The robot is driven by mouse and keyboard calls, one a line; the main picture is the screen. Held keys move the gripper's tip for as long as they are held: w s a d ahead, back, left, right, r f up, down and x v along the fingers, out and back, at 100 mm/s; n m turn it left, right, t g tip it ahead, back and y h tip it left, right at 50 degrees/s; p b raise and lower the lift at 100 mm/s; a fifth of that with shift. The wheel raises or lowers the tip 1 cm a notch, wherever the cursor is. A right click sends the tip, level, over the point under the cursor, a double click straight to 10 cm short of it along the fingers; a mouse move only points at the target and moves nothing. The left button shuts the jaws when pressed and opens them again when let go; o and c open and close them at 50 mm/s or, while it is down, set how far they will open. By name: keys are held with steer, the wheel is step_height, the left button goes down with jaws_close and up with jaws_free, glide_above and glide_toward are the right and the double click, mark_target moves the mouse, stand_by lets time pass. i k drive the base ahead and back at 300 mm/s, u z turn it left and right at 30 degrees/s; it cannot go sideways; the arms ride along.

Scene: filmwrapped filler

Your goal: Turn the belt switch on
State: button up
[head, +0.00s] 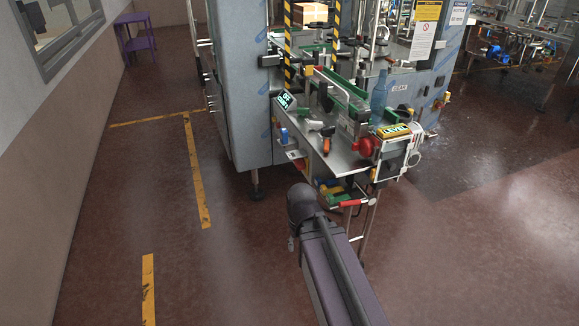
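The filler machine's conveyor table (345,160) stands ahead of me, with green-edged belt guides (345,88). I cannot make out for sure which part is the belt switch. A red round knob (366,147) sits at the table's front right, beside a white control box (392,160). A small lit display (286,100) is at the table's left corner. My arm reaches up from the bottom of the head view and ends in a dark rounded joint, short of the table and lower left of the knob. My gripper's fingers do not show.
A blue bottle (379,91) stands on the table near a yellow label block (393,131). A grey cabinet (240,85) rises behind left. The floor to the left, with yellow tape (197,175), is clear.

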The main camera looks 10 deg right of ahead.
mark_target(299, 164)
steer(key=u, duration=0.15)
steer(key=i, duration=0.85)
steer(key=u, duration=0.05)
